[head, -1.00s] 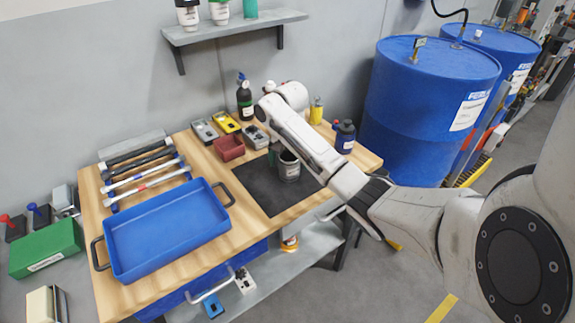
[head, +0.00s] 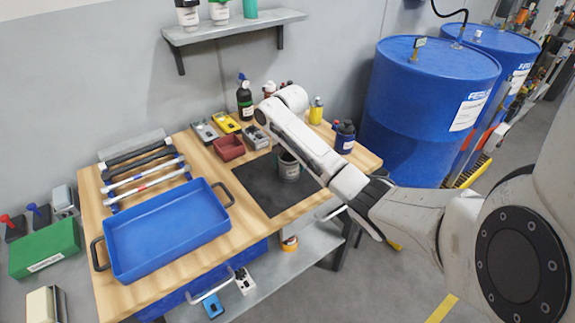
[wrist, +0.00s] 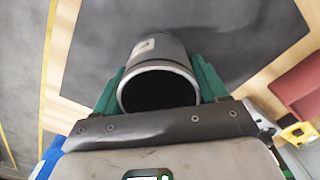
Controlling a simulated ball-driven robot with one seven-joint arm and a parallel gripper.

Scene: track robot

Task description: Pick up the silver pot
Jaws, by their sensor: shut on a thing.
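The silver pot (head: 289,167) is a small grey cylinder with a pale label. It is over the black mat (head: 262,193) on the wooden workbench, partly hidden by my arm in the head view. In the wrist view the pot (wrist: 158,60) shows its open, dark mouth towards the camera. My gripper (wrist: 160,82) is shut on the pot, with a green finger against each side. I cannot tell whether the pot touches the mat or is slightly above it.
A blue tray (head: 165,232) with black handles fills the bench's left front. A dark red bin (head: 229,148) stands left of the mat. Bottles, including a dark blue one (head: 345,137), stand along the back and right. Blue drums (head: 425,120) stand beyond the bench.

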